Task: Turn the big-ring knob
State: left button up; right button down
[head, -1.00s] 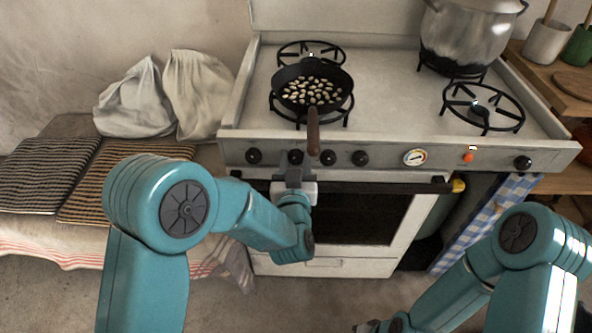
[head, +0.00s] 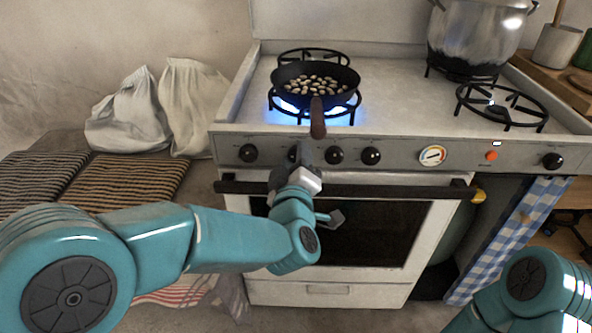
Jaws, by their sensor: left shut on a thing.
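The stove's front panel (head: 400,154) carries a row of black knobs. Blue flames (head: 341,114) burn under the front-left ring, on which a black pan (head: 345,76) of pale, dark-marked pieces stands. The pan's brown handle (head: 317,118) points toward me, just above my left gripper. My right gripper is out of view; only part of its arm shows at lower right.
Other knobs flank the gripped one: one at left (head: 248,153) and one at right (head: 334,156). The oven's dark handle bar (head: 400,190) runs below. A large pot (head: 478,38) stands at back right. The front-right ring (head: 503,105) is empty.

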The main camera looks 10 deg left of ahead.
pick_arm(q)
jog(key=shift+n+b, duration=0.45)
jog(key=shift+n, duration=0.05)
jog(key=o, duration=1.1)
jog(key=shift+c, duration=0.2)
jog(key=s+d+p, duration=0.1)
jog(key=s+p, duration=0.1)
jog(key=s, duration=1.4)
jog(key=shift+s, duration=0.15)
